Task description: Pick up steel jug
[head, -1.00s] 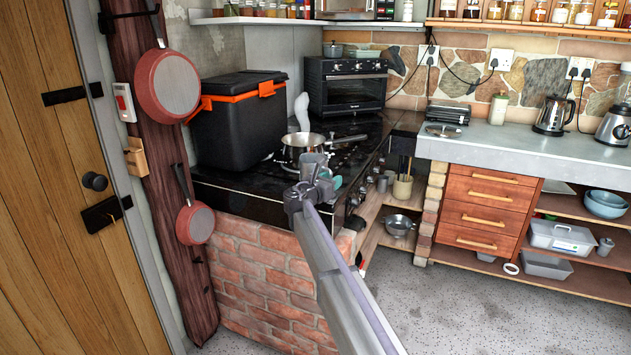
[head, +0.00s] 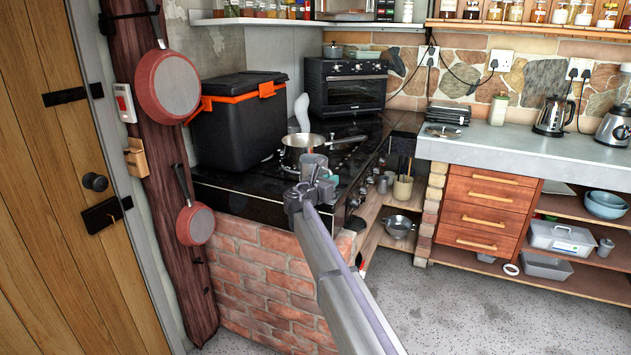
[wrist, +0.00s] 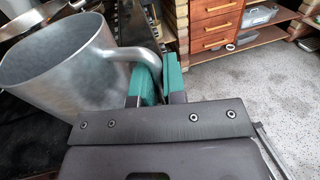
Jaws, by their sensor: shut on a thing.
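The steel jug (wrist: 65,65) is a grey metal cup with a loop handle, and it fills the left of the wrist view, tilted in the picture. My gripper (wrist: 161,78) has green finger pads, and it is shut on the jug's handle, which runs in between the pads. In the head view the jug (head: 314,162) is small, at the end of my arm, in front of the saucepan on the hob. My gripper (head: 324,178) is partly hidden there by my own wrist. The jug's base is hidden, so I cannot tell whether it touches the hob.
A steel saucepan (head: 301,152) sits close behind the jug on the black hob (head: 235,185). A black and orange box (head: 237,125) stands to the left, and a small oven (head: 346,86) behind. The brick plinth (head: 265,270) is below. Open floor (head: 475,310) lies right.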

